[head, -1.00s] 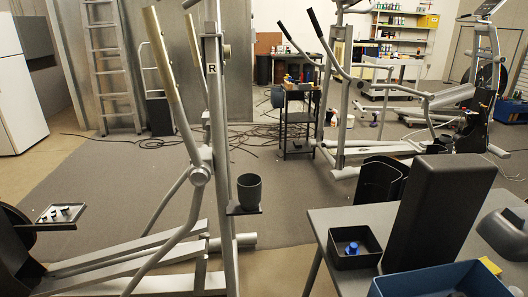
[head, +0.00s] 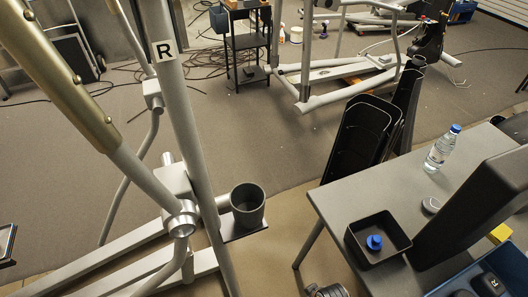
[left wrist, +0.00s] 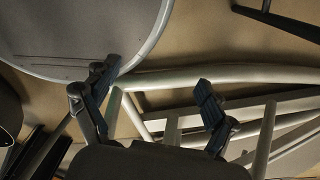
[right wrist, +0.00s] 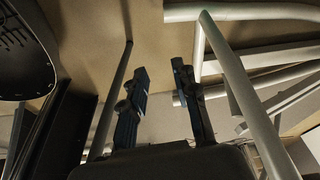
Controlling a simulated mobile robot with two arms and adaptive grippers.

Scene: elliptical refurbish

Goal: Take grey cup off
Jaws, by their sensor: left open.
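The dark grey cup (head: 247,203) stands upright on a small dark holder shelf (head: 240,233) fixed to the elliptical machine's upright (head: 182,110), which bears an R label. Neither gripper shows beside the cup in the head view. My left gripper (left wrist: 152,82) is open and empty in the left wrist view, with grey frame bars beyond it. My right gripper (right wrist: 160,77) is open and empty in the right wrist view, also with grey bars beyond it. I cannot make out the cup in either wrist view.
A grey table (head: 335,197) at the right bears a black bin with a blue-topped item (head: 374,242), a water bottle (head: 441,149) and a blue crate (head: 445,290). Black curved panels (head: 362,140) stand behind it.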

